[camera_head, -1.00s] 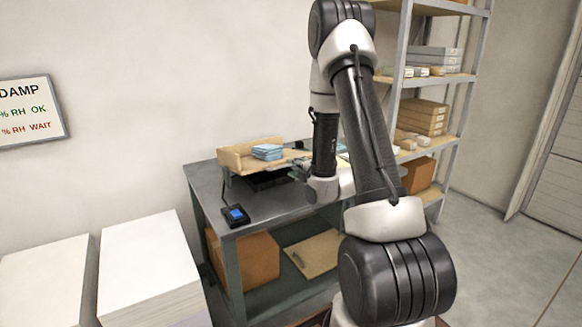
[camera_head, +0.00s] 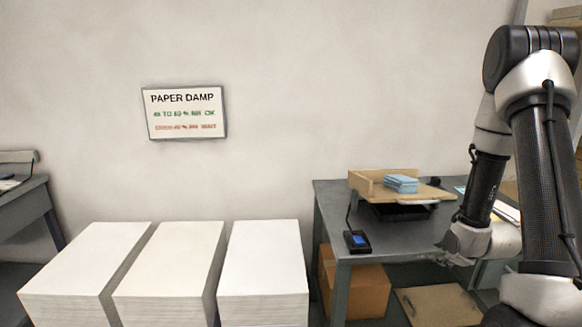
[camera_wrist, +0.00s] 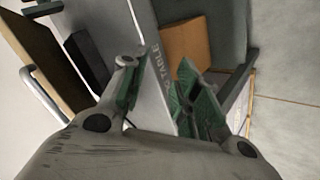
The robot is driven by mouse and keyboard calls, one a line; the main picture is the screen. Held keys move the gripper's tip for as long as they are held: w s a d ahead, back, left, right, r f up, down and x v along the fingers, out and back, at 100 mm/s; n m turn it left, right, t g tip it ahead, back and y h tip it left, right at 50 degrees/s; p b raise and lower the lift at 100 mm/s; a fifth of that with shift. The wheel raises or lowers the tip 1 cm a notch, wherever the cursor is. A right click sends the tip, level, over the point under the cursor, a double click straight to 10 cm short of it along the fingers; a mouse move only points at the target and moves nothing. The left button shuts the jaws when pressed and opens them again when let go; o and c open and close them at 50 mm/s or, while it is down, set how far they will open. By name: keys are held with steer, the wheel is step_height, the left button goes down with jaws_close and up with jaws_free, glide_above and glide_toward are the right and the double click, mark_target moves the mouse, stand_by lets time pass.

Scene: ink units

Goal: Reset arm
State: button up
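My gripper (camera_wrist: 160,95) is open in the wrist view, its two green-padded fingers apart with nothing between them. Behind the fingers shows the grey edge of the table. In the head view my arm stands at the right side, and my gripper (camera_head: 455,252) hangs low in front of the grey table (camera_head: 395,238), partly hidden behind my own wrist. The gripper's fingers are too small there to read clearly.
A wooden tray (camera_head: 365,188) with blue packs (camera_head: 402,184) and a small device with a blue screen (camera_head: 357,242) sit on the table. Cardboard boxes (camera_head: 360,290) lie below. Three white paper stacks (camera_head: 262,262) stand left. A "PAPER DAMP" sign (camera_head: 185,112) hangs on the wall.

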steer(key=s+a+r+m+g, duration=0.2)
steer(key=s+r+m+g, duration=0.3)
steer(key=s, duration=0.4)
steer(key=s+a+r+m+g, duration=0.1)
steer(key=s+r+m+g, duration=0.2)
steer(key=s+r+m, duration=0.45)
steer(key=s+a+r+t, duration=0.1)
steer(key=s+a+r, duration=0.2)
steer(key=r, duration=0.2)
steer(key=s+a+r+t, duration=0.1)
steer(key=s+a+r, duration=0.1)
steer(key=s+r, duration=0.2)
steer(key=s+a+r+n+t, duration=0.1)
steer(key=s+a+r, duration=0.2)
steer(key=r, duration=0.4)
steer(key=shift+s+a+r+t, duration=0.3)
steer(key=shift+r, duration=0.1)
